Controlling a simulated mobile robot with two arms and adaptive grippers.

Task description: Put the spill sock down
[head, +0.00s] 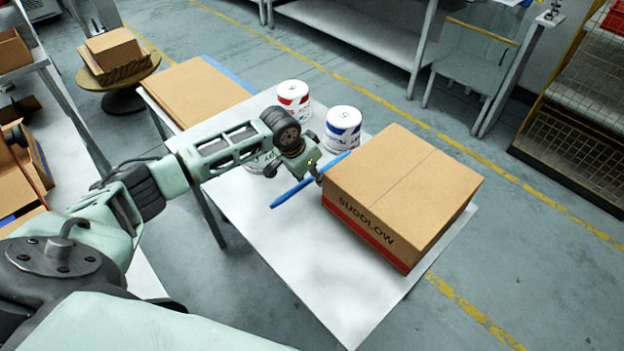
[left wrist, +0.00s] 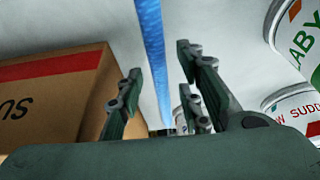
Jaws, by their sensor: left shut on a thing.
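The spill sock (head: 289,193) is a thin blue tube. My left gripper (head: 314,172) is shut on it near its middle, beside the left side of the Suddlow box. In the left wrist view the sock (left wrist: 152,40) runs lengthwise between the fingers of the left gripper (left wrist: 160,88). The sock is over the white table (head: 270,245); how far it is above the top is hard to tell. My right gripper is not in view.
A large cardboard box (head: 408,185) marked Suddlow stands on the table's right part. White tubs with red (head: 293,97) and blue (head: 343,127) labels stand behind the gripper; another is partly hidden by my arm. Flat cardboard (head: 195,92) lies at the far left. The table's front is clear.

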